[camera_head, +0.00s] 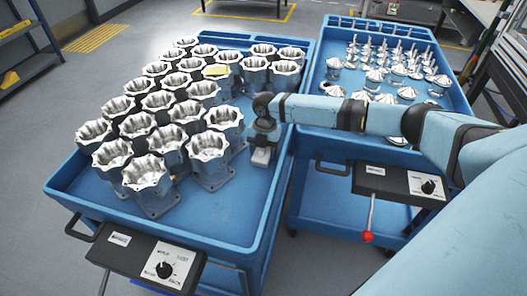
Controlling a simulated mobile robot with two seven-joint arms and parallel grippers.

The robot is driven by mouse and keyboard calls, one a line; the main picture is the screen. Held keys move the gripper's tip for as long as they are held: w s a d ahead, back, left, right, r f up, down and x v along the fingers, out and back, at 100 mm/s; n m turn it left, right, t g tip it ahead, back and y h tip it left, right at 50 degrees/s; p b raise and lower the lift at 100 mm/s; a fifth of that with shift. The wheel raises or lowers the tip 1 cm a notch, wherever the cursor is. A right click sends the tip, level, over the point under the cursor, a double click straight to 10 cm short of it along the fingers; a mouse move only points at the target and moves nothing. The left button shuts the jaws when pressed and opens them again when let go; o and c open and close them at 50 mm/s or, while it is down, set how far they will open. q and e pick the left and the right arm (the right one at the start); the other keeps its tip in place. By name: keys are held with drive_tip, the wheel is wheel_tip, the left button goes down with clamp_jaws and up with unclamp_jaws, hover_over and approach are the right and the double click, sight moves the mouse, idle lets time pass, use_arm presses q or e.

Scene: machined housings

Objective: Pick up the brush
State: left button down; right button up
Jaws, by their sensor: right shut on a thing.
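My right gripper (263,143) points down at the right side of the left blue cart, beside the rows of housings. It is shut on a small pale grey piece (261,157) just below its fingers. This piece is in the brush's likely place, but it is mostly hidden and too small for me to be sure of its shape. I cannot tell whether it touches the cart's top. Several silver machined housings (208,146) stand upright on the left cart (222,222). My left gripper is not in view.
A flat yellow item (216,71) lies on the housings. A second blue cart (322,143) on the right bears several small metal parts, with my right arm over it. Cart walls and housings lie close to the gripper. The left cart's front right is clear.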

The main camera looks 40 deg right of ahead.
wheel_tip(320, 180, up, 20)
drive_tip(key=p, duration=0.1)
drive_tip(key=shift+f+p, duration=0.15)
drive_tip(key=shift+p, duration=0.15)
drive_tip(key=shift+o, duration=0.9)
drive_tip(key=shift+c, duration=0.3)
